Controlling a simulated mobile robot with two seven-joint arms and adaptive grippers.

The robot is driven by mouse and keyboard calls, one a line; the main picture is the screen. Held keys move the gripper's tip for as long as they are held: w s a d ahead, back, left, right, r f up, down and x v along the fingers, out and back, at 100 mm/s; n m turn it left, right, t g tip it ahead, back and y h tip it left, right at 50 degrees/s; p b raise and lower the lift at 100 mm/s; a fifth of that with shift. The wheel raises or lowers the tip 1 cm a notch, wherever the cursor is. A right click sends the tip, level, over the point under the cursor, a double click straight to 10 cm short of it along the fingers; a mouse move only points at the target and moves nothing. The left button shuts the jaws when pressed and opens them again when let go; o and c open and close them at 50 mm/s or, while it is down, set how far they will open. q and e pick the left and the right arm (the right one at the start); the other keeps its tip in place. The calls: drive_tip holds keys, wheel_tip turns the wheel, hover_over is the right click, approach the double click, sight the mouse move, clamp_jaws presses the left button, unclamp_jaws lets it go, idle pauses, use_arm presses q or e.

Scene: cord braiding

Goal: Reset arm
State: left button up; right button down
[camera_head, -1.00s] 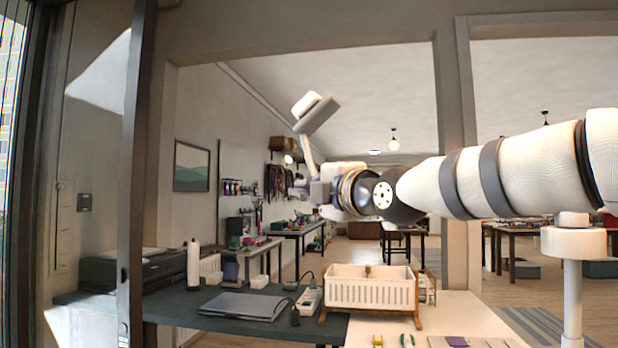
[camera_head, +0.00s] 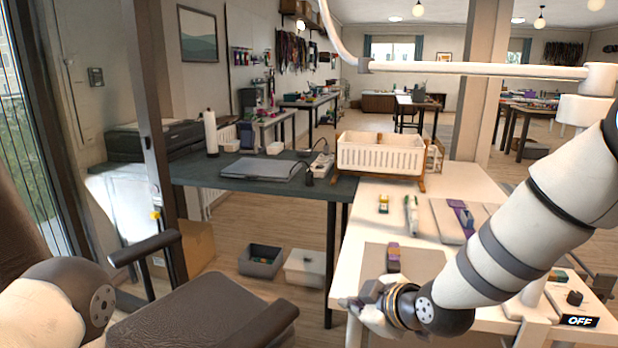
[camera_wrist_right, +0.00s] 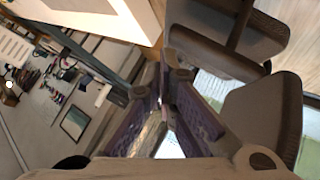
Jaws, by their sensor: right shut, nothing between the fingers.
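My right arm comes in from the right side in the head view and slopes down to the left. My right gripper (camera_head: 358,303) is low, at the front left corner of the pale table (camera_head: 365,225). Its fingers also show in the right wrist view (camera_wrist_right: 167,68), where they come together with nothing between them. Part of my left arm shows at the bottom left of the head view; the left gripper is out of view.
A white slatted crate (camera_head: 380,155) stands at the table's back. A dark desk (camera_head: 215,175) adjoins the table. Bins (camera_head: 262,260) sit on the floor.

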drive_tip(key=s+d+f+m+g+h, duration=0.1)
drive_tip(key=s+d+f+m+g, duration=0.25)
drive_tip(key=s+f, duration=0.9)
drive_tip(key=s+d+f+m+g+h, duration=0.1)
drive_tip(key=s+d+f+m+g, duration=0.1)
drive_tip(key=s, duration=0.8)
drive_tip(key=s+d+f+m+g+h, duration=0.1)
drive_tip(key=s+d+f+m+g, duration=0.2)
drive_tip(key=s, duration=0.8)
drive_tip(key=s+d+f+m+g+h, duration=0.1)
drive_tip(key=s+d+f+m+g, duration=0.1)
drive_tip(key=s, duration=0.8)
drive_tip(key=d+f+m, duration=0.1)
drive_tip(key=d+m, duration=0.1)
drive_tip(key=d, duration=0.1)
drive_tip(key=shift+s+d+f+m+h, duration=0.2)
drive_tip(key=shift+s+f+m+h, duration=0.1)
drive_tip(key=shift+s+f+m, duration=0.05)
